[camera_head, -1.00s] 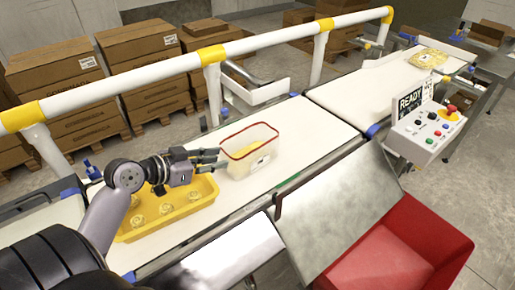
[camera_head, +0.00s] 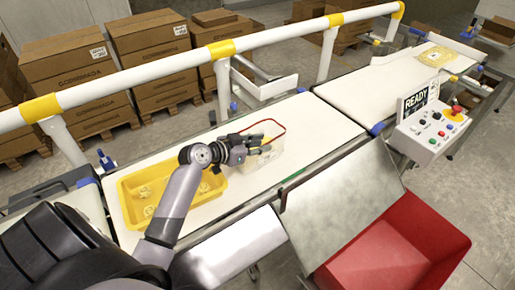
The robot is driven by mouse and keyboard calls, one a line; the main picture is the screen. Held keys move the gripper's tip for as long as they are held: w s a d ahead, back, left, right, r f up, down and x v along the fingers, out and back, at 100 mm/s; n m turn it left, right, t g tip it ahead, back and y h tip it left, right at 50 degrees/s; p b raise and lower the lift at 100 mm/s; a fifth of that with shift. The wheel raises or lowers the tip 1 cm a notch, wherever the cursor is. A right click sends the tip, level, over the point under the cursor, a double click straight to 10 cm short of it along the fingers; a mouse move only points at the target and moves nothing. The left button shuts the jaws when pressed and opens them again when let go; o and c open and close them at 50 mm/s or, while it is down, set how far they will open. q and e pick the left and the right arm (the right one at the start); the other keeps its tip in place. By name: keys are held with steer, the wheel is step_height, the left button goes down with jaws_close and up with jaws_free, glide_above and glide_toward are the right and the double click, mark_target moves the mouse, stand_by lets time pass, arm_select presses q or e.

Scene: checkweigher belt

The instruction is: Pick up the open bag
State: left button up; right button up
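The open bag (camera_head: 272,158) is a clear, see-through bag with a red rim around its open top and something yellow inside. It stands on the white belt right of the yellow tray. My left gripper (camera_head: 262,145) comes from the left and overlaps the bag's left side and rim in the picture. Its fingers point right, and part of the bag is hidden behind them. Whether the fingers are closed on the bag cannot be made out. My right gripper is not in view.
The yellow tray (camera_head: 130,212) with several pale yellow nests lies left of the bag, under my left arm. A white and yellow guard rail (camera_head: 180,62) runs behind the belt (camera_head: 320,135). A filled yellow bag (camera_head: 430,58) lies far right, beyond the control box (camera_head: 430,132). A red bin (camera_head: 400,250) stands in front.

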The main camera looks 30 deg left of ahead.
mark_target(267, 143)
arm_select(q)
steer(key=x, duration=0.3)
steer(key=shift+w+d+p, duration=0.1)
steer(key=shift+w+p, duration=0.15)
steer(key=shift+p, duration=0.1)
steer(key=shift+s, duration=0.1)
steer(key=shift+c, duration=0.6)
jaws_close()
